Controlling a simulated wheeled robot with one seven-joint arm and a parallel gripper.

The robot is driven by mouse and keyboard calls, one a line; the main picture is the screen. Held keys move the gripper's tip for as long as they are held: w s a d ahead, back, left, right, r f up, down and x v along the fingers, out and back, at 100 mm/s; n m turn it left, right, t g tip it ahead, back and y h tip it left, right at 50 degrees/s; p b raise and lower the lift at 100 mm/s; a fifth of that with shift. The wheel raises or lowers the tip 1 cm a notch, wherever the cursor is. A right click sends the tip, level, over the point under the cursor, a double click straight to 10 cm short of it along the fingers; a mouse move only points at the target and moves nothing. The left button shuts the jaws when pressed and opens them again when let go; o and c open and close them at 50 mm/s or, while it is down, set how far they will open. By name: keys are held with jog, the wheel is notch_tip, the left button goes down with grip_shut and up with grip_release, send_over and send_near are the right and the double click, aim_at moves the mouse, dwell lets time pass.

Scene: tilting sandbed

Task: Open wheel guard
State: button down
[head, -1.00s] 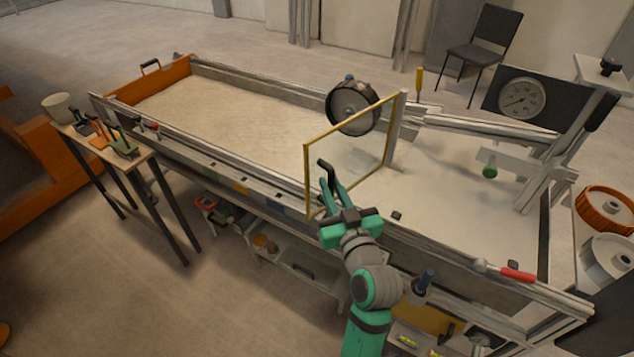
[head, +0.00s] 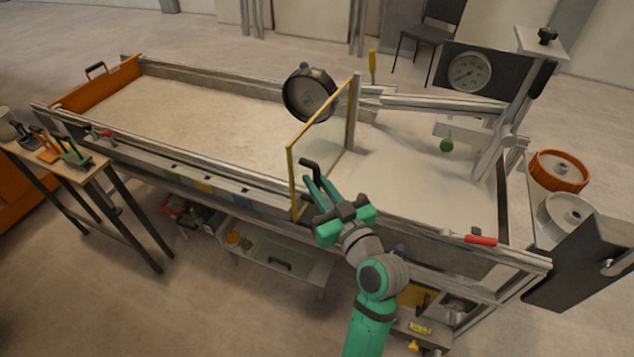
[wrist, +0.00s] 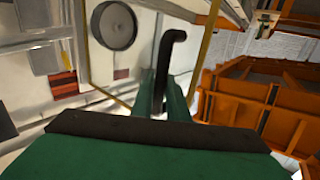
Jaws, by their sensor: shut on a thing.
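The wheel guard (head: 324,132) is a clear pane in a thin yellow frame, upright on a grey post (head: 354,112) at its far edge. It stands out from the post across the front rail of the sand bed. My gripper (head: 312,182) is shut on the black bent handle (head: 309,165) near the guard's front edge. In the wrist view the handle (wrist: 168,58) rises between my two green fingers (wrist: 160,92). The dark round wheel (head: 309,95) sits behind and left of the pane; it also shows in the wrist view (wrist: 113,25).
The long sand bed (head: 205,110) runs to the left. A dial gauge (head: 468,72) and a green knob (head: 446,146) stand at right. A red handle (head: 481,240) lies on the front rail. A tool stand (head: 88,172) is at far left.

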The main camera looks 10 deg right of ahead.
jog(key=shift+d, duration=0.4)
jog(key=c, duration=1.7)
grip_release()
jog(key=shift+w, duration=0.15)
jog(key=shift+a, duration=0.25)
jog(key=shift+s, duration=0.2)
jog(key=v, duration=1)
jog(key=shift+s+d, duration=0.15)
jog(key=shift+s, duration=0.15)
